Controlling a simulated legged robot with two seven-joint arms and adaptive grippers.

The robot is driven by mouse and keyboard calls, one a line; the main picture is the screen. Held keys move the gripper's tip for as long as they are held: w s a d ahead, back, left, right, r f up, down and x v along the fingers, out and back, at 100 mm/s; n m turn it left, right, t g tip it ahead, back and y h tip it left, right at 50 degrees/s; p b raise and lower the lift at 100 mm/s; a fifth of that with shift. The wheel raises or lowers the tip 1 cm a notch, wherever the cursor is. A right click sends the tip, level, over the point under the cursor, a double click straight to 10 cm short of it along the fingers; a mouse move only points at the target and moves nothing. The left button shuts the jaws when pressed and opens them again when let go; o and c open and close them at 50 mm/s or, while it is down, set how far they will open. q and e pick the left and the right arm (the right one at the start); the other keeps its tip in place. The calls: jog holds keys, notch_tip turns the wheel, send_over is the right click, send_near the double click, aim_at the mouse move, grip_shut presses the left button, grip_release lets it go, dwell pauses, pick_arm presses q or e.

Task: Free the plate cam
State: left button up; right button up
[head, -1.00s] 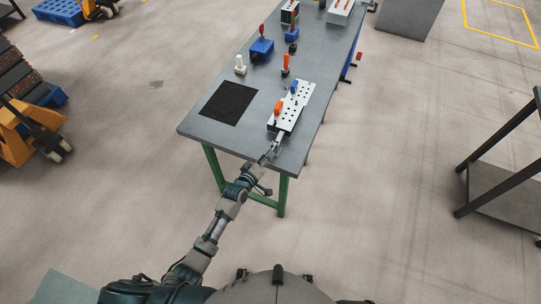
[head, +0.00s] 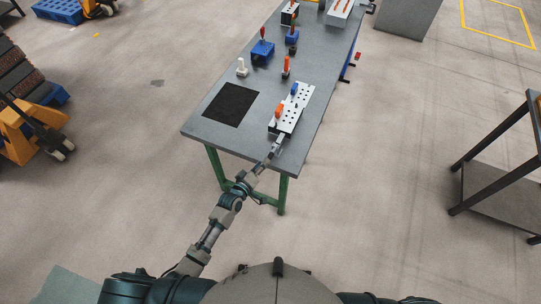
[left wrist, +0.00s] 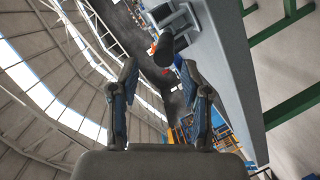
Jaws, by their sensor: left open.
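A pale perforated plate (head: 300,99) lies along the right side of the grey bench. An orange-handled piece (head: 278,112) stands at its near end and a blue-handled piece (head: 294,89) farther back. I cannot tell which part is the plate cam. My left gripper (head: 280,140) is at the plate's near end, above the bench's front edge; the head view does not show whether they touch. In the left wrist view the gripper (left wrist: 161,75) is open, with nothing between its fingers. A dark round part (left wrist: 165,48) shows beyond the fingertips. My right gripper is out of view.
The grey bench (head: 190,130) has a black mat (head: 231,104), a white piece (head: 242,68), an orange-handled tool (head: 286,66) and a blue block (head: 262,51). A dark-framed shelf (head: 500,195) stands at the right. The bench's front left corner is clear.

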pick_arm(q)
jog(key=s+a+r+p, duration=0.4)
jog(key=s+r+p, duration=0.2)
jog(key=s+p, duration=0.3)
jog(key=shift+s+a, duration=0.2)
jog(key=shift+s, duration=0.4)
dwell(0.3)
jog(key=v, duration=1.2)
